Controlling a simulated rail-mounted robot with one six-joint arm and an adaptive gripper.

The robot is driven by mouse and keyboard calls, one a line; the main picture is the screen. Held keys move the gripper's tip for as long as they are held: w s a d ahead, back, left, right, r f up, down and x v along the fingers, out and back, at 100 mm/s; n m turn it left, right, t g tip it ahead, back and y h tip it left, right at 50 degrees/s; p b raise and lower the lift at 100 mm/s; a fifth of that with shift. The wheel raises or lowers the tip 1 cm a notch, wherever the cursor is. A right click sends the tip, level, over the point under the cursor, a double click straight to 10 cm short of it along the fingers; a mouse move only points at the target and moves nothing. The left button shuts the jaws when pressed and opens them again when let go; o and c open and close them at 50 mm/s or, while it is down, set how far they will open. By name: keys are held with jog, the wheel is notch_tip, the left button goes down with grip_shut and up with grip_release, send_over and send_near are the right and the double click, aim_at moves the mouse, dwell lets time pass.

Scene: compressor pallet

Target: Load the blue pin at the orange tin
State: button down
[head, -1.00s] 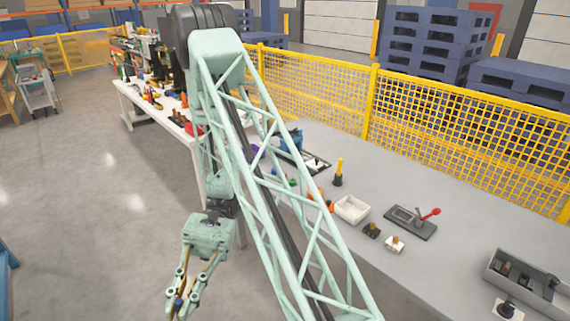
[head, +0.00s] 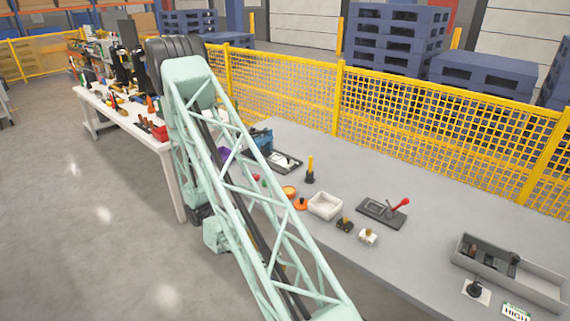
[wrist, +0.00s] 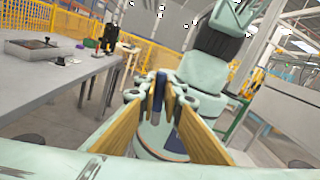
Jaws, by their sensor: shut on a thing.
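My gripper (wrist: 160,80) is shut on the blue pin (wrist: 159,92), a dark blue upright piece between the fingertips in the wrist view. The pin's lower part is partly hidden by the fingers. In the head view my arm's lattice hides most or all of the gripper and the pin. A round orange tin (head: 289,191) stands on the grey table, just right of my arm. A flatter orange piece with a knob (head: 300,204), perhaps a lid, lies beside it. The gripper's distance from the tin cannot be told.
A white bin (head: 325,206), a black-and-yellow post (head: 310,171), a plate with a red lever (head: 383,212) and small fittings stand right of the tin. A grey divided tray (head: 508,270) is at the far right. A yellow mesh fence (head: 430,117) runs behind the table.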

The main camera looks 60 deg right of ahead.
jog(key=w+d+f+n+t+h, duration=0.1)
jog(key=w+d+n+h, duration=0.2)
jog(key=d, duration=0.5)
jog(key=w+d+f+n+h, duration=0.1)
jog(key=w+d+n+h, duration=0.1)
jog(key=d+h, duration=0.5)
jog(key=w+d+f+n+t+h, duration=0.1)
jog(key=w+d+n+h, duration=0.15)
jog(key=d, duration=0.75)
jog(key=w+d+n+t+h+p, duration=0.1)
jog(key=w+d+n+t+h, duration=0.6)
jog(key=w+d, duration=1.2)
jog(key=w+n+t, duration=0.1)
jog(key=n+t, duration=0.1)
jog(key=t, duration=0.1)
jog(key=shift+w+d+r+n+t, duration=0.15)
jog(key=shift+w+r+n+t, duration=0.1)
jog(key=shift+w+n+t, duration=0.1)
jog(key=shift+f+h, duration=0.2)
jog(key=shift+h, duration=0.05)
jog(key=shift+f+b, duration=1.15)
jog(key=shift+f, duration=1.65)
jog(key=shift+f+b, duration=0.3)
jog(key=shift+f, duration=0.3)
jog(key=shift+r, duration=0.15)
